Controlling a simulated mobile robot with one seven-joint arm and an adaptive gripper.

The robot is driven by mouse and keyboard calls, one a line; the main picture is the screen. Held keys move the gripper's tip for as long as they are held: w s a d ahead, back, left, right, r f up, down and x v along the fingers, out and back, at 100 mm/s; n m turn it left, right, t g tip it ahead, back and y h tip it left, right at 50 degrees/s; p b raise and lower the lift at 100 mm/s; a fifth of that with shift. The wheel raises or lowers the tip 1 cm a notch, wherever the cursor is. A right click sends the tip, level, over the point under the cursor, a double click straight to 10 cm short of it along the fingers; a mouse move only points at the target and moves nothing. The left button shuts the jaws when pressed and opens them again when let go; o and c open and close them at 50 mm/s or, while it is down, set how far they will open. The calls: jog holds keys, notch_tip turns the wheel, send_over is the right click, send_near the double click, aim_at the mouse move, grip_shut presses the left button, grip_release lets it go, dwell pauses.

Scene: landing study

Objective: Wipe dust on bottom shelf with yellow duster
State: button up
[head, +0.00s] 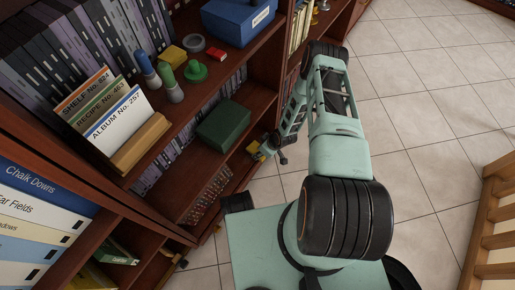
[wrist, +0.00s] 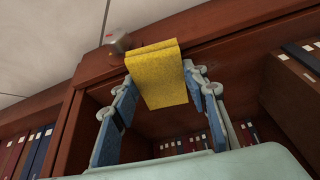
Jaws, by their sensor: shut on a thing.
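My gripper (wrist: 160,88) is shut on the yellow duster (wrist: 158,72), a folded, rough-textured yellow piece between its blue-padded fingertips. In the head view my gripper (head: 263,152) is low at the front of the bookcase, with a bit of the yellow duster (head: 255,148) showing at its tip. The lower shelf (head: 237,178) lies below and left of it, partly in shadow. I cannot tell whether the duster touches any board. No dust can be made out.
A dark green box (head: 223,126) sits on a shelf left of my gripper. Above it are bottles, a green knobbed piece (head: 196,71), a yellow block (head: 172,55) and a blue box (head: 238,20). Upright albums (head: 122,118) stand at left. Tiled floor (head: 425,110) is open at right.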

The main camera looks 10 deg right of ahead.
jog(key=shift+s+d, duration=0.2)
jog(key=shift+r, duration=0.15)
jog(key=shift+r+p, duration=2.4)
jog(key=shift+r, duration=1)
